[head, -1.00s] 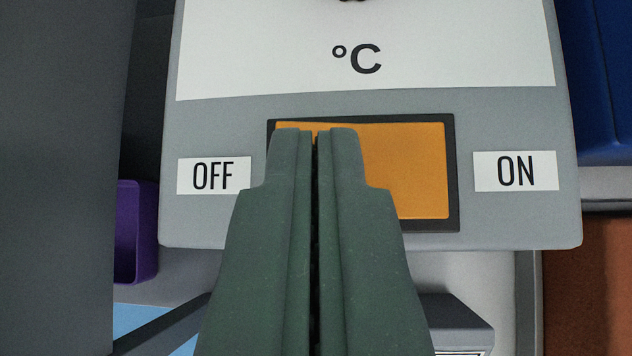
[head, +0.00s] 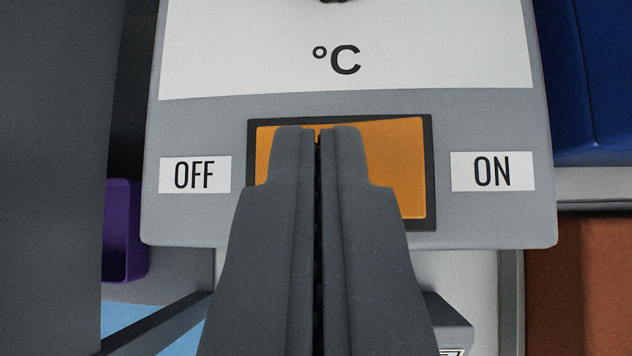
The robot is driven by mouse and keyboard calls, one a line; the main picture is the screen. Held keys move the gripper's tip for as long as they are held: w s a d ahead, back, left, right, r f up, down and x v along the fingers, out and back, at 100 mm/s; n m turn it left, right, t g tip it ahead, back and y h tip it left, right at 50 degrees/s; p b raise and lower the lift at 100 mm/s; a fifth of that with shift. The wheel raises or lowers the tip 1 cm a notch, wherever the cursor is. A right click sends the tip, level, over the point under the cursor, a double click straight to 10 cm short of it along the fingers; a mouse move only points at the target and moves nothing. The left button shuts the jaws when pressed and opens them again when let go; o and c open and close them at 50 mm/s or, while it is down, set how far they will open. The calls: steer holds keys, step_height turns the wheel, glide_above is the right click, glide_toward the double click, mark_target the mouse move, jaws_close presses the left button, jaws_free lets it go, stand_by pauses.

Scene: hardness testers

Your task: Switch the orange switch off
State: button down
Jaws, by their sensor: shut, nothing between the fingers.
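The orange switch (head: 398,160) is a wide rocker in a dark frame on the grey front panel of a device. A white OFF label (head: 195,174) is to its left and a white ON label (head: 492,171) to its right. My gripper (head: 318,131) is shut and empty, with its tips in front of the switch, left of its middle. The fingers hide the lower middle of the switch. The left side of the rocker looks set in and its right side looks raised. I cannot tell whether the tips touch it.
A white display panel with °C (head: 337,60) is above the switch. A purple container (head: 124,230) is at the left, beside a dark grey surface (head: 55,170). A blue object (head: 590,80) is at the upper right, above a brown surface (head: 585,285).

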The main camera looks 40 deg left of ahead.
steer(key=shift+d+r, duration=0.1)
steer(key=shift+d, duration=0.25)
steer(key=shift+r, duration=0.2)
steer(key=r, duration=0.1)
steer(key=r+p, duration=0.1)
steer(key=r, duration=0.2)
steer(key=shift+a, duration=0.3)
steer(key=a+p+v, duration=0.1)
steer(key=v, duration=0.8)
steer(key=shift+s+a, duration=0.3)
steer(key=shift+r, duration=0.15)
